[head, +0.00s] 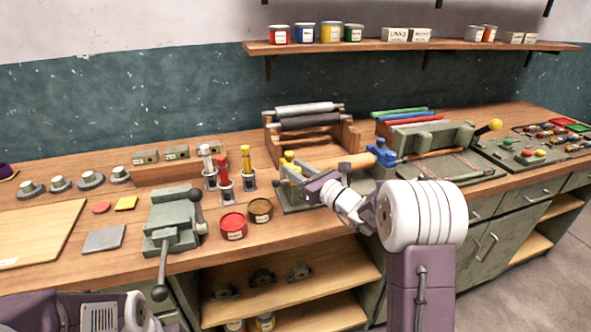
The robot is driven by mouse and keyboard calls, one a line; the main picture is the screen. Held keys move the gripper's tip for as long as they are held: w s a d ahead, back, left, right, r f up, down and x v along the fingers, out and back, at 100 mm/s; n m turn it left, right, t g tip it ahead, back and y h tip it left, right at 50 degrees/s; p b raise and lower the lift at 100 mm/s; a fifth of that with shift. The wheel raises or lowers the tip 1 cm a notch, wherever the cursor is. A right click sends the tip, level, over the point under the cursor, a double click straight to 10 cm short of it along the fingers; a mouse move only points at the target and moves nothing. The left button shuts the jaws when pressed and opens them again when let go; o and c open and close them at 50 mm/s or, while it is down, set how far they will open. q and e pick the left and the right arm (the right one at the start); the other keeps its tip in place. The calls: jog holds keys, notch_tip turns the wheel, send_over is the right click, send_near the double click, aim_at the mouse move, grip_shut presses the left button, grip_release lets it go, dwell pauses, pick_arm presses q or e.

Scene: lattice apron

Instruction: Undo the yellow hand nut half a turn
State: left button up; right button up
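A small yellow hand nut (289,156) stands on a green metal fixture (298,204) near the middle of the bench. My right gripper (292,172) reaches in from the right, its tip right at the nut and covering part of it and of the fixture. Whether its fingers touch the nut or are closed around it is too small to tell. A blue hand nut (381,152) sits to the right, behind my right wrist. My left arm shows only at the bottom left corner, and its gripper is not visible.
Yellow- and red-topped upright tools (246,158) stand left of the fixture. Red (233,227) and brown tins stand in front of them. A green vise (172,222) is further left. A roller rack (308,120) stands behind. A lever with a yellow knob (495,125) is at right.

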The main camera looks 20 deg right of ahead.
grip_shut()
jog(key=shift+r+y, duration=0.15)
jog(key=shift+y, duration=0.15)
jog(key=shift+w+d+r+n+g+y+p, duration=0.1)
jog(key=shift+n+g+y+p, duration=0.7)
jog(key=shift+n+y, duration=0.25)
jog(key=shift+n+g+y, duration=0.45)
jog(key=shift+g+y, duration=0.05)
jog(key=shift+y, duration=0.15)
jog(key=shift+f, duration=0.2)
jog(key=o, duration=0.9)
grip_release()
jog(key=shift+c, duration=0.2)
